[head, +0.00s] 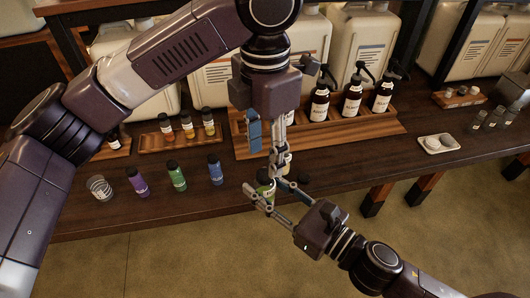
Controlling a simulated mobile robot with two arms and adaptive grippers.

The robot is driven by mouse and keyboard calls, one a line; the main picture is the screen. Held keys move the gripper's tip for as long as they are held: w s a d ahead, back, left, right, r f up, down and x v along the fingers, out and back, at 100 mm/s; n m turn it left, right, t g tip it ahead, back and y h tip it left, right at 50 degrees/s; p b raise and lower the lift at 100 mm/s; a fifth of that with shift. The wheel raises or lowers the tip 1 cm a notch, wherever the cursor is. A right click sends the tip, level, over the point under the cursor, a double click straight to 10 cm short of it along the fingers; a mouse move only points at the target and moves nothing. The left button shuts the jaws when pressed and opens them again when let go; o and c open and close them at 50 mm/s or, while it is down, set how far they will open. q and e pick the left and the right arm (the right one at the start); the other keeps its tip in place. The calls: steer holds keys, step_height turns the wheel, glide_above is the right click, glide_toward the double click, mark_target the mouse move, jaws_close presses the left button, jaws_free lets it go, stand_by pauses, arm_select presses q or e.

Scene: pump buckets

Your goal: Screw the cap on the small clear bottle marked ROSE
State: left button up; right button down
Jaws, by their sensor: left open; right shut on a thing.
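My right gripper (278,191) reaches in from the lower right, shut on a small bottle (265,187) with a pale label and greenish tint near the table's front edge. The fingers and my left gripper partly hide this bottle, and its label is too small to read. My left gripper (267,143) hangs above and behind it, pointing down, fingers apart, holding nothing that I can see. A small dark round thing (304,179), perhaps a cap, lies on the table just right of the bottle. I cannot read ROSE on any bottle.
A clear jar (100,187) and purple (138,181), green (177,176) and blue (215,169) bottles stand left. A wooden tray (375,139) holds dark pump bottles (351,98) behind. A white dish (438,144) and small bottles (495,117) stand right. The front edge is close.

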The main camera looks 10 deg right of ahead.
arm_select(q)
steer(key=n, duration=0.4)
steer(key=shift+r, duration=0.15)
steer(key=n, duration=0.5)
steer(key=shift+r, duration=0.2)
steer(key=n, duration=0.5)
steer(key=shift+s+r, duration=0.1)
steer(key=shift+r, duration=0.1)
steer(key=n, duration=0.5)
steer(key=shift+r+n, duration=0.2)
steer(key=shift+n, duration=0.2)
steer(key=n, duration=0.5)
steer(key=shift+r, duration=0.2)
steer(key=n, duration=0.5)
steer(key=shift+r, duration=0.2)
steer(key=n, duration=0.5)
steer(key=shift+r+n, duration=0.25)
steer(key=shift+n, duration=0.15)
steer(key=n, duration=0.5)
steer(key=shift+r, duration=0.2)
